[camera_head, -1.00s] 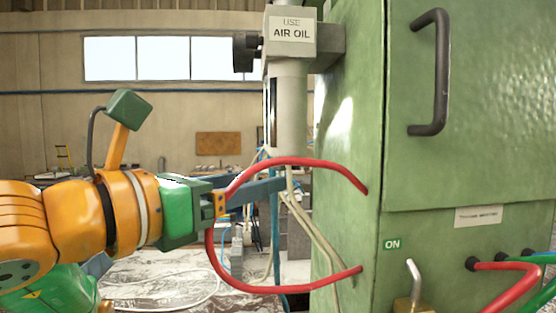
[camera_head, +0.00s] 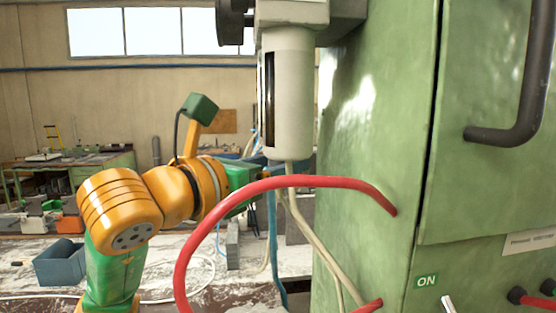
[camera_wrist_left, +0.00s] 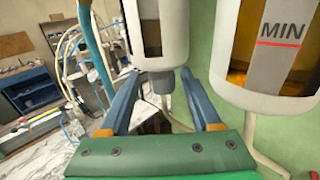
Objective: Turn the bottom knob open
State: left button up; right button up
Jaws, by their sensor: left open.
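A small grey knob (camera_wrist_left: 162,81) hangs under a pale filter bowl (camera_wrist_left: 160,38) in the left wrist view. My left gripper (camera_wrist_left: 158,78) is open, with its two blue fingers on either side of the knob. I cannot tell whether they touch it. In the head view the pale cylinder (camera_head: 288,95) hangs beside the green cabinet. My left gripper's green body (camera_head: 240,180) is to its left, and its fingertips are hidden there. The knob cannot be made out in the head view. My right gripper is not in view.
A second bowl marked MIN (camera_wrist_left: 275,45) is close to the right finger. A red hose (camera_head: 285,182) loops in front of my gripper from the green cabinet (camera_head: 375,130). Pale tubes (camera_head: 325,255) run below the cylinder. A workbench (camera_head: 70,165) stands far left.

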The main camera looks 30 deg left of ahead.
pick_arm(q)
jog(key=shift+s+d+r, duration=0.1)
jog(key=shift+s+d, duration=0.05)
jog(key=shift+s, duration=0.1)
jog(key=c, duration=0.6)
grip_shut()
